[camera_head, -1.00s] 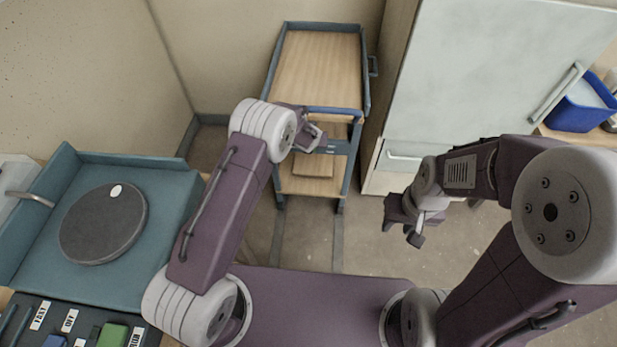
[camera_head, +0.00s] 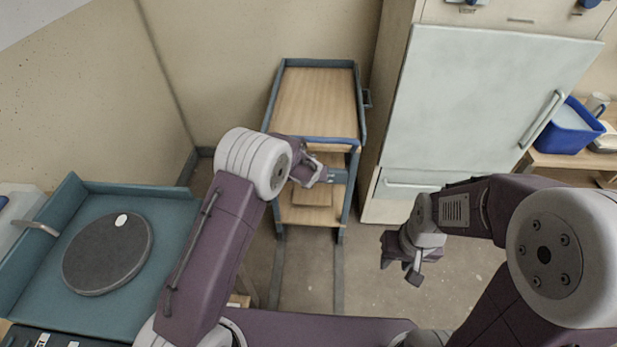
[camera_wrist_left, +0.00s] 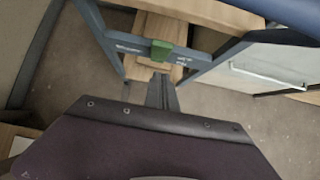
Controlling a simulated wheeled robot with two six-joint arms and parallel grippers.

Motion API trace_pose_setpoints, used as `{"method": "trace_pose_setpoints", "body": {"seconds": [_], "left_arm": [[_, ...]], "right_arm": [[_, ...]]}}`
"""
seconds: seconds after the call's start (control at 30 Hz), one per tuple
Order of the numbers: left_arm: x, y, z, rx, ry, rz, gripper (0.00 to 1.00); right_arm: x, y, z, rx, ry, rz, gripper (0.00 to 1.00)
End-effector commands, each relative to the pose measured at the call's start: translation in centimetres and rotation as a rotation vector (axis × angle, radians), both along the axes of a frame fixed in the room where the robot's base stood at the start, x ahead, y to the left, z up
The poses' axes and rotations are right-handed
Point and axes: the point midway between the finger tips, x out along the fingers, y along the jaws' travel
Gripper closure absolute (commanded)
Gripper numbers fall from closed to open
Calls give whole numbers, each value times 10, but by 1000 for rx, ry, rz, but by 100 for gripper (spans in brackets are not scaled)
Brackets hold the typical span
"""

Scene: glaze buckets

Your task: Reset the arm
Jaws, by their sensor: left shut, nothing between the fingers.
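My left arm (camera_head: 215,235) reaches up from the bottom left in the head view, its elbow bent. Its gripper (camera_head: 312,174) shows small in front of the cart's near end. In the left wrist view the left gripper (camera_wrist_left: 162,92) is shut with nothing between the fingers, above the floor and apart from the cart. My right arm (camera_head: 545,250) comes in from the right. Its gripper (camera_head: 399,270) hangs over bare floor in front of the cabinet, its fingertips apart and empty.
A wooden-shelved cart (camera_head: 315,100) with blue-grey rails stands ahead against the wall. A pale cabinet (camera_head: 490,100) is right of it. A blue bin (camera_head: 567,128) sits far right. A teal tray (camera_head: 150,200) with a dark round disc (camera_head: 107,252) is at left. Floor between is clear.

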Motion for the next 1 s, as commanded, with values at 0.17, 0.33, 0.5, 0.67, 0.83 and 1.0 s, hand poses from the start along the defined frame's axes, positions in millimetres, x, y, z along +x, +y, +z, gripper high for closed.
{"method": "trace_pose_setpoints", "body": {"seconds": [0.17,0.33,0.5,0.67,0.83,1.0], "left_arm": [[-13,0,29,0,1,0,100],[-17,0,35,1,2,-1,100],[-17,0,34,1,3,-1,100],[-11,10,53,-6,-13,21,100],[-2,65,156,-72,-100,169,100],[-83,152,221,-431,-64,824,100]], "right_arm": [[0,0,10,0,0,0,64],[0,0,11,0,0,0,64],[0,0,11,0,0,0,64],[0,0,21,0,0,0,64],[0,0,54,0,0,0,64],[0,0,89,0,0,0,64]]}}
